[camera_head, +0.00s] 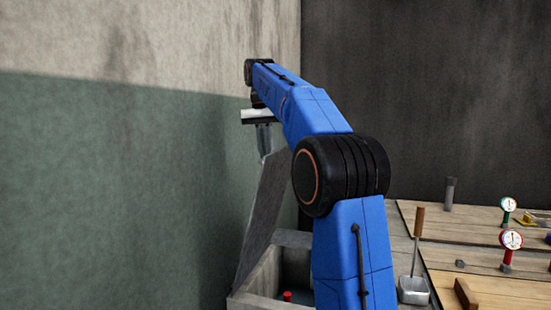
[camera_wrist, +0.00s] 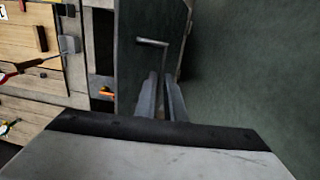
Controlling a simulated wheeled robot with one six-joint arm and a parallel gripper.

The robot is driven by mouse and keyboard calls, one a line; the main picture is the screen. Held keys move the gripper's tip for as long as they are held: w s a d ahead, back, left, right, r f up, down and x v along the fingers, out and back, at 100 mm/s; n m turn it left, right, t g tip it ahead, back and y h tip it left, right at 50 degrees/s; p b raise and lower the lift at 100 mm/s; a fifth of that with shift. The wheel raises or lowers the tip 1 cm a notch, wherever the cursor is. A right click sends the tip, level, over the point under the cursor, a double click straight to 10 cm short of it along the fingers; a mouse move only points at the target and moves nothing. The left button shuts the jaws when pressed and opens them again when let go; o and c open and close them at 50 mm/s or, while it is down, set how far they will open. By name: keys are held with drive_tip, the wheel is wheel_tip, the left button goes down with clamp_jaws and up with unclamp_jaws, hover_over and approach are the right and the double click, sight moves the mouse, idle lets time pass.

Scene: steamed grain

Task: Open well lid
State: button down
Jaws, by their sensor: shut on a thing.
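The well lid (camera_head: 263,205) is a grey slab standing steeply tilted on the left side of the well, close to the green wall. The well (camera_head: 240,302) is a grey, square-walled box with its top uncovered. In the wrist view, the lid (camera_wrist: 128,65) is a dark panel with a thin metal handle (camera_wrist: 150,42) on it. My gripper (camera_head: 263,150) is at the lid's upper end; in the wrist view its two fingers (camera_wrist: 161,80) are close together at the handle and shut on it. The exact contact is small and partly hidden.
A red object (camera_head: 287,296) shows inside the well. To the right, wooden boards (camera_head: 450,225) hold red-and-green gauges (camera_head: 510,240); a scoop with a wooden handle (camera_head: 418,222) stands beside them. The green wall (camera_head: 110,190) is close on the left.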

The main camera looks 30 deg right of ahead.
drive_tip(key=shift+w+f, duration=0.15)
drive_tip(key=shift+w, duration=0.05)
drive_tip(key=c, duration=1.8)
unclamp_jaws()
drive_tip(key=shift+c, duration=0.2)
drive_tip(key=shift+s, duration=0.1)
